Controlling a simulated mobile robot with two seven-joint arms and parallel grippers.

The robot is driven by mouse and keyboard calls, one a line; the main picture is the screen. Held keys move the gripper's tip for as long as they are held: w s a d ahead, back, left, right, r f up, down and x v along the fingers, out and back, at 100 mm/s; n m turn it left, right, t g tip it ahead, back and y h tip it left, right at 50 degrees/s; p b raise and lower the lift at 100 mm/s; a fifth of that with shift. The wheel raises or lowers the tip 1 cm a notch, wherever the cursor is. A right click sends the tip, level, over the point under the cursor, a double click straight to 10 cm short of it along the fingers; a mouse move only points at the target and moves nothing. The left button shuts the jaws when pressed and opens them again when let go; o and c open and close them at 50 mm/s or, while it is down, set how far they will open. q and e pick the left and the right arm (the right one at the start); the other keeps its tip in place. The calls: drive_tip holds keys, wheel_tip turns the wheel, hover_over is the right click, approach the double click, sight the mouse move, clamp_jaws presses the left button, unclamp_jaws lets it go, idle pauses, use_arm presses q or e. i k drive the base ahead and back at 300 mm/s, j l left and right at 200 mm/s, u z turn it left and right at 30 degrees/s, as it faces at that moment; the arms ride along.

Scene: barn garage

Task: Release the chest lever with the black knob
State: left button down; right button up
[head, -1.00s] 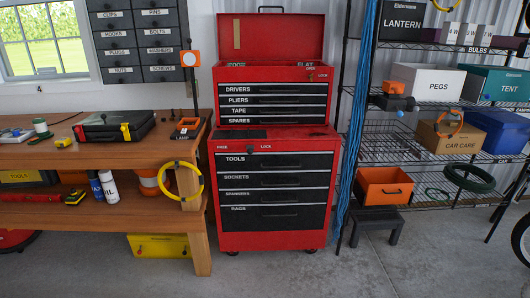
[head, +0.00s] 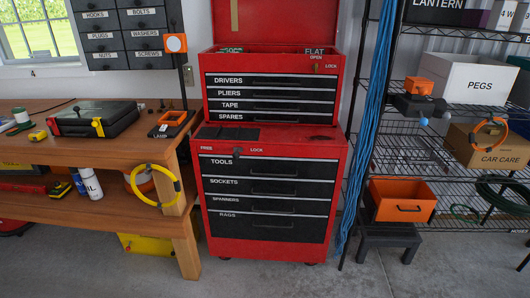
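The red tool chest (head: 342,150) stands upright in the middle of the head view, with its lid raised. A small lever with a dark knob (head: 237,153) is on the lower cabinet, above the TOOLS drawer. It sits between the labels FREE on the left and LOCK on the right, nearer LOCK. All labelled drawers look shut. Neither of my grippers is in view.
A wooden workbench (head: 95,152) stands on the left, with a yellow ring (head: 153,203) at its end. A wire shelf with an orange bin (head: 400,216) is on the right, and a dark step stool (head: 388,240) stands beside the chest. The floor in front is clear.

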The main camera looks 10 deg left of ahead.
sight(236, 155)
drive_tip(key=i+l+z, duration=0.1)
drive_tip(key=i+l, duration=0.45)
drive_tip(key=i, duration=0.25)
drive_tip(key=i+l+z, duration=0.15)
drive_tip(key=i, duration=0.25)
drive_tip(key=l, duration=0.1)
